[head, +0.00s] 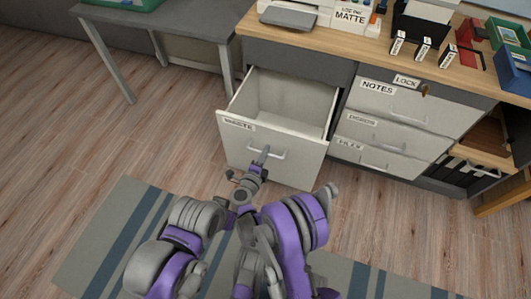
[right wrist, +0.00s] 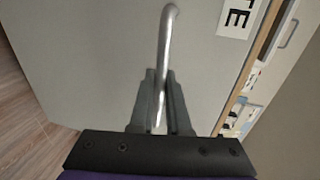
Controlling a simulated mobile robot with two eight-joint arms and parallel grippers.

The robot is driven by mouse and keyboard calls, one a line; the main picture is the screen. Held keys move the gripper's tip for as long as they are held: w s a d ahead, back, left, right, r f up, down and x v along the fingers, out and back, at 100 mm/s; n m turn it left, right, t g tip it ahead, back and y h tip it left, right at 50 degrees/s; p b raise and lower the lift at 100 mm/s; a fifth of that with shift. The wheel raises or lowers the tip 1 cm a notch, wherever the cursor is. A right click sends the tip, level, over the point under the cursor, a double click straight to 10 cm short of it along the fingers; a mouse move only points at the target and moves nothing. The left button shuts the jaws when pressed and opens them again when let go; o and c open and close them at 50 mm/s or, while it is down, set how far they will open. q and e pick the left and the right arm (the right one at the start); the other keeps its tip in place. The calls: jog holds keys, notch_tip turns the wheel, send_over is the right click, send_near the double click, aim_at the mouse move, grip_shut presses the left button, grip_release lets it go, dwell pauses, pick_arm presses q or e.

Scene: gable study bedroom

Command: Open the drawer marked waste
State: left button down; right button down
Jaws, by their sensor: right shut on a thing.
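The drawer marked WASTE (head: 240,160) is pulled well out of the cabinet in the head view. Its white inside (head: 290,100) shows and looks empty. My right gripper (head: 262,160) is at the drawer front, shut on the left part of its metal bar handle (head: 282,153). In the right wrist view the handle (right wrist: 168,35) runs between the two fingers of the right gripper (right wrist: 160,85). Part of the label (right wrist: 238,16) shows there at the upper right. I cannot make out my left gripper.
Right of the open drawer, the NOTES drawer (head: 385,100) and two drawers below it are shut. A key lock (head: 424,90) sits above them. The wooden worktop (head: 335,50) carries a printer-like device, boxes and trays. Wood floor and a striped rug (head: 110,235) lie in front.

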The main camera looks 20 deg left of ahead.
jog(key=c, duration=0.9)
grip_release()
jog(key=p+v, duration=0.1)
jog(key=v, duration=0.9)
jog(key=shift+s+p, duration=0.4)
